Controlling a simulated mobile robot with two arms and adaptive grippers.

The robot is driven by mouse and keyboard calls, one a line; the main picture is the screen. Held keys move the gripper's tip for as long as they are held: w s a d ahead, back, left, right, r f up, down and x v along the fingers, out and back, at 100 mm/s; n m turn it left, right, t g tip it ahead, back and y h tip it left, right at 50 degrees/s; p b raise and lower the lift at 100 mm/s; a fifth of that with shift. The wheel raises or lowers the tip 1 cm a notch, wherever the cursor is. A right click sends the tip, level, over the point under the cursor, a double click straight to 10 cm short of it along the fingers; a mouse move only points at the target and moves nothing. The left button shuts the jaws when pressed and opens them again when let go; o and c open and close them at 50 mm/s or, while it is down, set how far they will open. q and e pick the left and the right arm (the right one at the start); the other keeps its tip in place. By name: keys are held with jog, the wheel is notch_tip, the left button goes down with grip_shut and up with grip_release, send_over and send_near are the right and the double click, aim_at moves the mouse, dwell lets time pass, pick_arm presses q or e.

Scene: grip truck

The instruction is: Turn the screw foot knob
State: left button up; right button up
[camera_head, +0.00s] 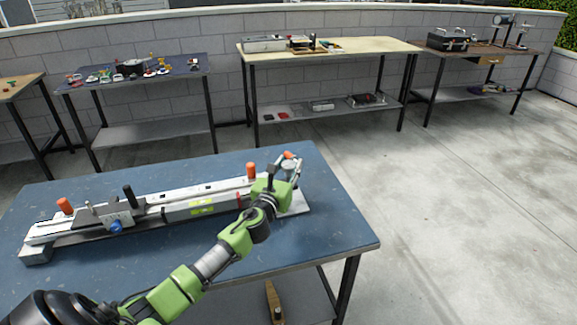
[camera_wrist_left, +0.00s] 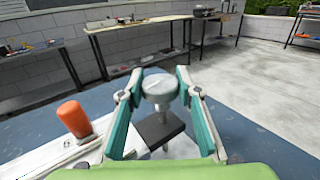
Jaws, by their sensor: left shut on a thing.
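The grip truck (camera_head: 180,209), a long silver and grey rail device, lies across the blue table. At its right end is the screw foot knob (camera_head: 289,165), a small silver disc. In the left wrist view the round knob (camera_wrist_left: 160,87) stands on a threaded stem above a dark block (camera_wrist_left: 160,128). My left gripper (camera_head: 287,171) is at that right end, its fingers on either side of the knob and shut on it. The foot's underside is hidden. My right gripper is in neither view.
The blue table (camera_head: 325,238) is clear on its right side. Orange knobs (camera_head: 251,170) and a black handle (camera_head: 130,195) stick up from the rail. Other workbenches (camera_head: 330,50) with tools stand along the grey wall. The concrete floor at right is open.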

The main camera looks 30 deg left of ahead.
pick_arm(q)
jog(key=shift+d+n+y, duration=0.1)
jog(key=shift+n+y, duration=0.2)
jog(key=shift+y, duration=0.2)
jog(key=shift+n+g+y, duration=0.5)
jog(key=shift+n+y, duration=0.1)
jog(key=shift+y, duration=0.3)
jog(key=shift+n+g+y, duration=0.6)
jog(key=shift+n+y, duration=0.2)
jog(key=shift+y, duration=0.3)
jog(key=n+g+y, duration=0.2)
jog(key=shift+y+b, duration=0.3)
jog(key=shift+b, duration=0.1)
jog(key=shift+n+g+y+b, duration=0.55)
jog(key=shift+n+g+y, duration=0.55)
jog(key=shift+g, duration=0.1)
jog(key=o, duration=1.1)
